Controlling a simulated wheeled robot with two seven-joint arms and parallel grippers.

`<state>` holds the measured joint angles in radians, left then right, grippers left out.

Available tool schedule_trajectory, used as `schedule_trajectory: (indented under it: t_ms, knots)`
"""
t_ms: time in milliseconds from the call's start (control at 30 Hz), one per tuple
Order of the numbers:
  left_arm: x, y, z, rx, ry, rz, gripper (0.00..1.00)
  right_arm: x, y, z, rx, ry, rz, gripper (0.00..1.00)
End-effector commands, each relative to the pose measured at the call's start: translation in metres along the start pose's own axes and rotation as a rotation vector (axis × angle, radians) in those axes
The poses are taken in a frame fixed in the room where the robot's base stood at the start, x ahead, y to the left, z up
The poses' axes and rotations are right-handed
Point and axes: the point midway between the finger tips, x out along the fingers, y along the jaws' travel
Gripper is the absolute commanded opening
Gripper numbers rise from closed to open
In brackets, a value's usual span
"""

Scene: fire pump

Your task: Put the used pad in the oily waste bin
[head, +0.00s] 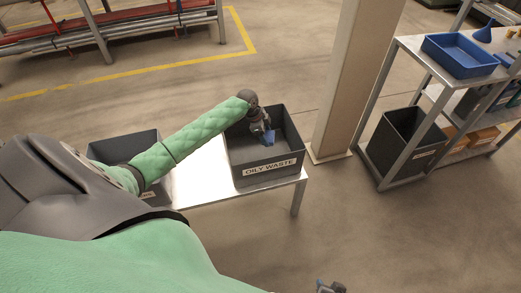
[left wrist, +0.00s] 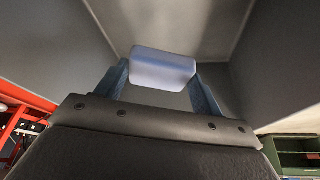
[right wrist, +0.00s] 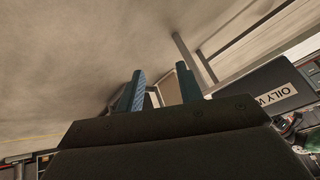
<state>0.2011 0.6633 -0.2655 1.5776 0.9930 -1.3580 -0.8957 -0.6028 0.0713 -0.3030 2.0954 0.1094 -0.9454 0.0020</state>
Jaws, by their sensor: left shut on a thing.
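The grey oily waste bin (head: 263,172), with a white label on its front, stands on a white table in the head view. My left gripper (head: 267,129) reaches down inside the bin's opening. It is shut on the used pad (left wrist: 163,68), a pale blue-white block between the two fingers in the left wrist view. I cannot tell whether the pad touches the bin floor. My right gripper (right wrist: 161,90) is open and empty, away from the bin; the bin's label side (right wrist: 262,90) shows at its right.
A second grey bin (head: 125,148) stands left on the white table (head: 200,178), partly behind my left arm. A beige column (head: 350,80) rises right of the table. A shelf rack holds a blue tray (head: 460,54) and a dark bin (head: 405,140).

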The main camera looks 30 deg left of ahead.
Motion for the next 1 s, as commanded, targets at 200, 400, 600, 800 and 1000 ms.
schedule_trajectory:
  t_ms: [200,400,600,800,1000]
  knots:
    - [0.024,-0.002,0.013,0.016,0.001,0.009,0.49,-0.003,-0.002,-0.002,0.000,0.003,-0.003,0.36]
    - [0.051,-0.002,0.024,0.014,0.001,0.007,0.49,-0.007,-0.003,-0.005,-0.001,-0.001,-0.004,0.36]
    - [0.062,-0.003,0.030,0.015,-0.001,0.007,0.49,-0.008,-0.003,-0.005,-0.001,-0.003,-0.004,0.36]
    - [0.085,-0.002,0.038,0.014,0.000,0.007,0.49,-0.011,-0.004,-0.007,-0.001,-0.007,-0.004,0.36]
    - [0.093,-0.003,0.043,0.015,-0.001,0.006,0.49,-0.013,-0.005,-0.009,-0.001,-0.007,-0.006,0.36]
